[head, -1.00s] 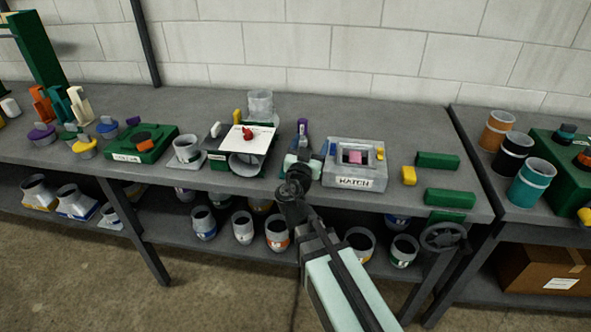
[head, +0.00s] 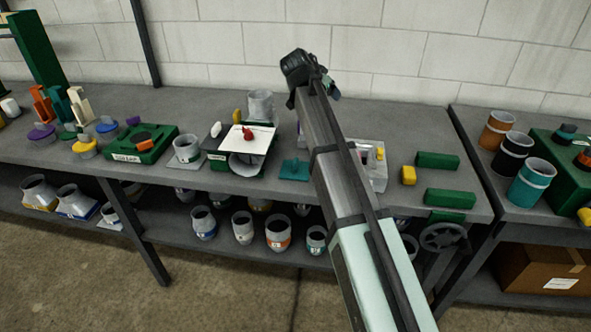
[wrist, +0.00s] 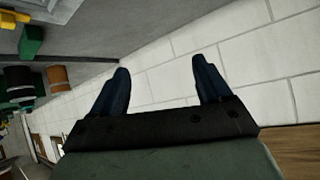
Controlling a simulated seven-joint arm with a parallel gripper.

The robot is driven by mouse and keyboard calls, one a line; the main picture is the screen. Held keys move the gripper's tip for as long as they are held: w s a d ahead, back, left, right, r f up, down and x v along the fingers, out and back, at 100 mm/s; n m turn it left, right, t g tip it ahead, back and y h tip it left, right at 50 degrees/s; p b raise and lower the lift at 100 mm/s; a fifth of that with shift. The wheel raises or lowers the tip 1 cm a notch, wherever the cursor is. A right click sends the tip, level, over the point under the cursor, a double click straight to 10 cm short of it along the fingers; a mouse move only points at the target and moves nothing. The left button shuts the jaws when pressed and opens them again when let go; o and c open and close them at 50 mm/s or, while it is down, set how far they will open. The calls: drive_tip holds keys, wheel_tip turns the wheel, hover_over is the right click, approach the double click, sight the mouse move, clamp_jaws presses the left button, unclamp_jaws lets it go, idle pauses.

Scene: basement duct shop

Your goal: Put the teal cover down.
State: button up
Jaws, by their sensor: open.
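The teal cover (head: 294,170) lies on the grey bench top near its front edge, with a small upright part on it. Nothing holds it. My gripper (wrist: 163,84) is open in the wrist view, with nothing between its two dark fingers and only the block wall behind them. In the head view my arm reaches up over the bench, and its end is high in front of the wall, well apart from the cover. My arm hides most of the hatch box (head: 380,177) to the right of the cover.
Several duct collars stand on the lower shelf. Orange, black and teal cans (head: 532,182) stand on the right bench.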

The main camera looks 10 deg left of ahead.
drive_tip(key=s+a+f+n+g+y, duration=0.35)
drive_tip(key=a+f+n+g, duration=0.2)
drive_tip(key=n, duration=0.35)
drive_tip(key=n+g, duration=0.4)
drive_tip(key=n, duration=1.1)
approach(296, 161)
drive_tip(key=f, duration=0.5)
drive_tip(key=shift+a, duration=0.25)
drive_tip(key=shift+d+f, duration=0.15)
drive_tip(key=shift+f, duration=1.15)
drive_tip(key=shift+d+f, duration=0.2)
drive_tip(key=shift+f, duration=1.15)
drive_tip(key=shift+w, duration=0.1)
drive_tip(key=shift+r, duration=0.1)
drive_tip(key=c, duration=1.3)
